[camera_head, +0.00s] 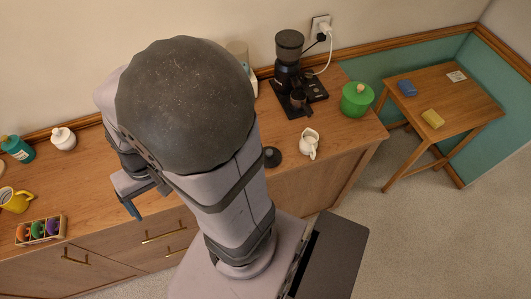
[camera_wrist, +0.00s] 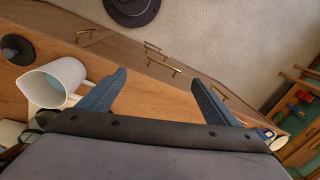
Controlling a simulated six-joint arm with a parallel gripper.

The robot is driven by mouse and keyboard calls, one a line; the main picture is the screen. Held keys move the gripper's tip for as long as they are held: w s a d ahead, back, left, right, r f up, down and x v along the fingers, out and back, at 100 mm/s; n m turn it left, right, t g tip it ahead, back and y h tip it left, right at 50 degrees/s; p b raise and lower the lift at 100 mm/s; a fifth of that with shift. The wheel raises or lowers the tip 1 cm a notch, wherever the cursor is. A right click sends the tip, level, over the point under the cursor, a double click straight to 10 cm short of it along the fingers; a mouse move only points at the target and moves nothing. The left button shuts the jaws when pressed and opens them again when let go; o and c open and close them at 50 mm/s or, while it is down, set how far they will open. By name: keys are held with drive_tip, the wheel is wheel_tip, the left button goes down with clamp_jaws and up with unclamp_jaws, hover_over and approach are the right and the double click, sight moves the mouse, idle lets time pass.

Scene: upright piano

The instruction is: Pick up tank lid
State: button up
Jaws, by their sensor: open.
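A dark round disc with a small raised middle, which looks like the tank lid, lies on the wooden counter in the head view (camera_head: 272,156), near the front edge and close beside my arm. It also shows in the wrist view (camera_wrist: 17,50) at the far left. My gripper (camera_wrist: 159,78) is open, with nothing between its blue fingers. In the head view my gripper (camera_head: 135,200) is over the counter's left part, well to the left of the disc. A white open-topped container (camera_wrist: 57,82) is beside the left finger in the wrist view.
A white pitcher (camera_head: 309,142), a black coffee machine (camera_head: 291,80) and a green pot (camera_head: 357,99) stand right of my arm. A box of coloured balls (camera_head: 41,229), yellow mug (camera_head: 15,199) and white jar (camera_head: 63,138) stand left. My arm hides the counter's middle.

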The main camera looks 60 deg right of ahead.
drive_tip(key=w+d+f+m+t, duration=0.1)
drive_tip(key=w+d+m+t, duration=0.2)
drive_tip(key=d+m, duration=0.9)
drive_tip(key=m+h+b, duration=0.3)
drive_tip(key=m+h, duration=0.2)
drive_tip(key=m, duration=2.2)
hover_over(270, 152)
drive_tip(key=s+a, duration=0.1)
drive_tip(key=a, duration=0.1)
drive_tip(key=shift+g, duration=0.3)
wheel_tip(270, 152, down, 10)
drive_tip(key=shift+r, duration=0.15)
drive_tip(key=shift+s+a+f+m, duration=0.15)
drive_tip(key=shift+s+f+m, duration=0.15)
drive_tip(key=shift+b+x, duration=1.6)
drive_tip(key=shift+x, duration=2.05)
drive_tip(key=shift+r, duration=0.1)
